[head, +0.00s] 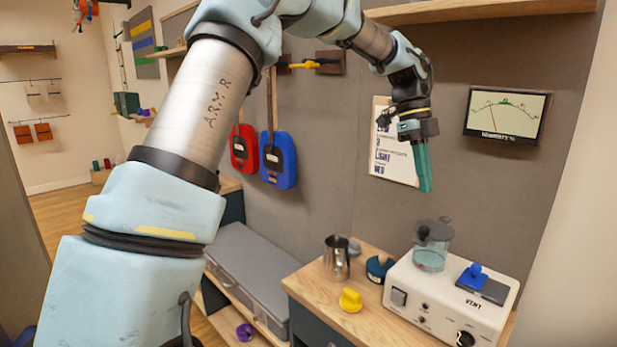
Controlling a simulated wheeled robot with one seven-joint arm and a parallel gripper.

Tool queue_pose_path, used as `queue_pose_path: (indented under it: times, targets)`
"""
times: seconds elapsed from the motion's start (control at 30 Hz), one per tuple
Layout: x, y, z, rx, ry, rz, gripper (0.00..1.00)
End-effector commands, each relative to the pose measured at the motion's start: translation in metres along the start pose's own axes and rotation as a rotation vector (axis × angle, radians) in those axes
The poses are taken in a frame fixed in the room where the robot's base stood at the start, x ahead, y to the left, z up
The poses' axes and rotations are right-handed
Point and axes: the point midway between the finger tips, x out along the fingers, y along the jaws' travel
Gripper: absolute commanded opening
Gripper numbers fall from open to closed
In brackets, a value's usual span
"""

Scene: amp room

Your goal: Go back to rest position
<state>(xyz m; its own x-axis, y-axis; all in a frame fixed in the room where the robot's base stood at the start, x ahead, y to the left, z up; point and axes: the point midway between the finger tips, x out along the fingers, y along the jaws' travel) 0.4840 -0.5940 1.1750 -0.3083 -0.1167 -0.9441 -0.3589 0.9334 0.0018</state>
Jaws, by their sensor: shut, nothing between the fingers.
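My gripper (424,168) is at the upper right in the head view. Its green fingers point down and are together, with nothing between them. It hangs in the air in front of the grey wall panel, above the white machine (450,300) on the wooden counter. My arm is raised and bent, reaching from the lower left across the top of the view. It hides part of the wall and shelves behind it.
The counter (318,280) holds a metal pitcher (336,262), a yellow object (350,300) and a dark blue holder (377,270). A lidded jar (431,250) stands on the machine. A meter (506,116) and poster (392,150) are on the wall. A shelf (480,10) is above.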

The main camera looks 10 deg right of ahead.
Motion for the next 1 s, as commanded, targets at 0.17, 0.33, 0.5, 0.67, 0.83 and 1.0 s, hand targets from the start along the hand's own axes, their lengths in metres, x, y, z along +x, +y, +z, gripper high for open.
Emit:
queue_pose_path:
  times: [0.17, 0.33, 0.5, 0.67, 0.83, 1.0]
  targets:
    - [0.006, 0.029, 0.035, -0.245, -0.054, -0.023, 0.0]
    - [0.017, 0.108, 0.104, -0.815, -0.145, -0.115, 0.0]
    - [0.031, 0.212, 0.158, -1.444, -0.189, -0.262, 0.0]
    - [0.049, 0.312, 0.178, -2.004, -0.167, -0.426, 0.0]
    - [0.068, 0.383, 0.173, -2.419, -0.101, -0.565, 0.0]
    - [0.077, 0.409, 0.167, -2.589, -0.058, -0.627, 0.0]
